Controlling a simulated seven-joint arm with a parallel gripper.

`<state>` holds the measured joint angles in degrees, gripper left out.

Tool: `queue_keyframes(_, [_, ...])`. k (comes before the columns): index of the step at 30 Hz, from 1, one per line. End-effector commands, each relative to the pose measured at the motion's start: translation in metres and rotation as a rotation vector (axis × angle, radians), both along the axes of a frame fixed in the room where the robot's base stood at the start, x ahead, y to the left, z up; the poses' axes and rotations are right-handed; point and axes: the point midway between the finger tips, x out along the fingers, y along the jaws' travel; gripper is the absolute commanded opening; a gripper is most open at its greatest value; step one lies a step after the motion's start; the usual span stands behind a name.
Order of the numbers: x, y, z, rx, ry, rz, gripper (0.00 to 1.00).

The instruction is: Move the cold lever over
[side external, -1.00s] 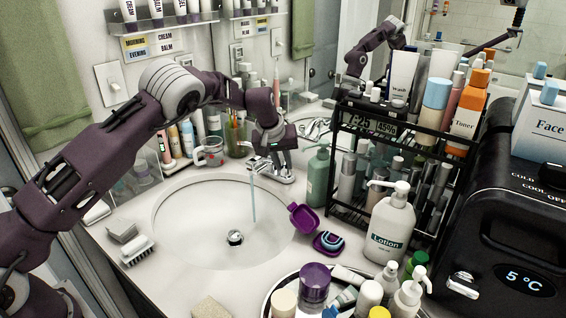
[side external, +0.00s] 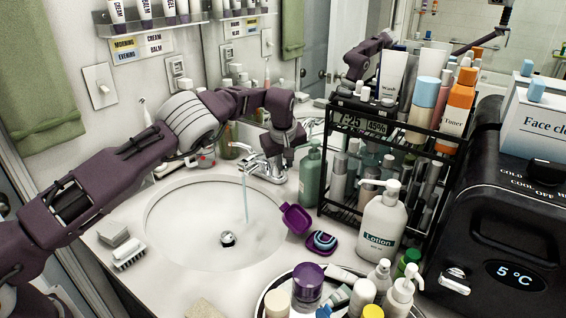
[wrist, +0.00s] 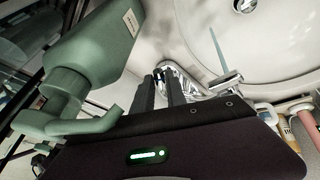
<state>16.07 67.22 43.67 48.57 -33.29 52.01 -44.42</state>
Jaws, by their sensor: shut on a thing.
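The chrome faucet (side external: 262,169) stands at the back rim of the white sink (side external: 160,235), with a thin stream of water (side external: 245,200) falling from its spout. My gripper (side external: 278,166) is over the faucet's right side, pointing down. In the wrist view my gripper (wrist: 161,86) has its two dark fingers on either side of the chrome cold lever (wrist: 162,72), shut on it. Most of the lever is hidden by the fingers. The spout also shows in the wrist view (wrist: 226,80), beside the fingers.
A green pump bottle (side external: 310,178) stands close to the right of my gripper; it looms large in the wrist view (wrist: 95,50). A black rack (side external: 335,205) and white lotion bottle (side external: 383,228) are farther right. A purple soap case (side external: 296,217) lies near the sink's right rim.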

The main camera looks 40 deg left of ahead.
Motion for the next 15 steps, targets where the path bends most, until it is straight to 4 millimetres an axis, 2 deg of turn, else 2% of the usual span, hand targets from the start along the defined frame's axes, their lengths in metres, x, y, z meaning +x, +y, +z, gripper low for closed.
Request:
queue_keyframes(1, [0.0005,0.0001,0.0009,0.000,-0.002,-0.001,0.00])
queue_keyframes(2, [0.0004,0.0001,0.0008,0.000,-0.002,-0.001,0.23])
queue_keyframes(4, [0.0003,0.0001,0.0007,0.000,-0.002,-0.001,0.37])
queue_keyframes(12, [0.0000,0.0002,0.0004,0.000,-0.001,-0.001,0.39])
queue_keyframes(15, [-0.0020,-0.0016,0.0068,-0.001,-0.002,-0.001,0.39])
